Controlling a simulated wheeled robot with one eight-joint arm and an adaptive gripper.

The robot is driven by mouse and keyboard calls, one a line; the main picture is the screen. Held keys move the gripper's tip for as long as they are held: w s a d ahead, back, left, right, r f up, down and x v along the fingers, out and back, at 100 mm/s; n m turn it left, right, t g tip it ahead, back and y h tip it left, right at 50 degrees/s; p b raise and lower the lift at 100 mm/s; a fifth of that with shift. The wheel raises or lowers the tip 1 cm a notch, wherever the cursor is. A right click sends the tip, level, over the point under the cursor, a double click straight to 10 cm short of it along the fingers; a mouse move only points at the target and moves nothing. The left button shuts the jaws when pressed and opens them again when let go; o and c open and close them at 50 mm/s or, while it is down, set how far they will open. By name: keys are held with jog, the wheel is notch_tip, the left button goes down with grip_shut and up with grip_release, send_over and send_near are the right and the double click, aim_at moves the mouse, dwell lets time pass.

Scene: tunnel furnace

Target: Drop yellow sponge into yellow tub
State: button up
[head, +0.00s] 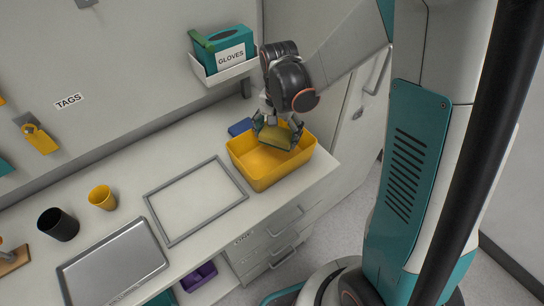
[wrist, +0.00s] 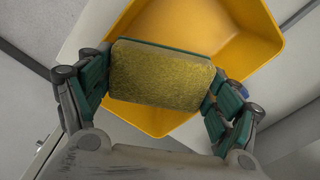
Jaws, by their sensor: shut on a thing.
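The yellow sponge (head: 276,137) is held between the two fingers of my gripper (head: 277,127). In the wrist view the sponge (wrist: 160,76) fills the gap between the green-padded fingers of my gripper (wrist: 160,88), one at each end. The yellow tub (head: 260,180) stands on the counter near its right end. In the head view the sponge shows over the tub's opening, near its back part. In the wrist view the tub (wrist: 240,45) lies beyond the sponge. The exact height of the sponge above the tub floor is hard to tell.
A blue item (head: 239,127) lies behind the tub. A glove box (head: 222,50) sits in a wall holder (head: 225,70) above. A grey-framed area (head: 190,239) is left of the tub, then a metal tray (head: 113,266), yellow cup (head: 102,197) and black cup (head: 58,225).

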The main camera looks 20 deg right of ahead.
jog(key=shift+f+b, duration=0.55)
jog(key=shift+f, duration=0.6)
jog(key=o, duration=1)
jog(key=shift+c, duration=0.2)
notch_tip(320, 180, up, 12)
jog(key=shift+s+r, duration=0.1)
